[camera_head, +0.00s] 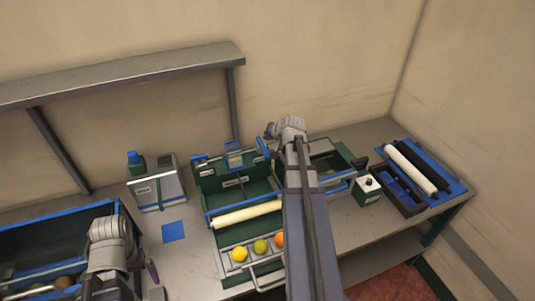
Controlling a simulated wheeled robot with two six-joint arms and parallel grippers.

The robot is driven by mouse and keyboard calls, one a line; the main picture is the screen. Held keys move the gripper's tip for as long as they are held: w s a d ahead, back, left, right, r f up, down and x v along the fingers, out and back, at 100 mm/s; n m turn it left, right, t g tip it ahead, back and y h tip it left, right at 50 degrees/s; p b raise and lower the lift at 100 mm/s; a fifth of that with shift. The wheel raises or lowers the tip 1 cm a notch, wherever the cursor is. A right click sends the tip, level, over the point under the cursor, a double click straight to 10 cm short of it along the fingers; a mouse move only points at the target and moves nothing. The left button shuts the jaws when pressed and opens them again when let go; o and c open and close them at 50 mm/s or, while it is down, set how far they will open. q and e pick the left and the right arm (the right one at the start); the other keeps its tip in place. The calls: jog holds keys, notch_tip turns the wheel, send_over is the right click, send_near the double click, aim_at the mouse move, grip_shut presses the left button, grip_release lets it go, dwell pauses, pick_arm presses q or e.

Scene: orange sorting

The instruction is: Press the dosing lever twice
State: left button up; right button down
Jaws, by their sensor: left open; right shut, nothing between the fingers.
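I cannot make out the dosing lever for certain. A grey box-shaped unit (172,188) with a dark green bottle with a blue cap (134,158) stands at the left of the table. A blue square pad (173,232) lies in front of it. My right arm reaches across the middle to the back of the green sorting station (207,183). My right gripper (270,131) is there, shut and empty, mostly hidden by its wrist. My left gripper (124,286) is open at the lower left, beside the blue-rimmed crate (60,217), its fingers pointing down.
A grey shelf (130,72) runs above.

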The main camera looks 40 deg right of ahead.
dwell(0.7)
notch_tip(320, 180, up, 4)
jog(key=p, duration=0.3)
jog(key=shift+p, duration=0.4)
jog(key=shift+f, duration=0.2)
jog(key=b, duration=0.9)
send_near(264, 150)
jog(key=x, duration=0.4)
jog(key=shift+w+r, duration=0.15)
jog(key=shift+w, duration=0.1)
dwell(0.7)
jog(key=shift+f+b, duration=0.3)
jog(key=shift+f, duration=0.05)
jog(key=shift+f+b, duration=1.4)
jog(key=shift+b, duration=0.05)
dwell(1.8)
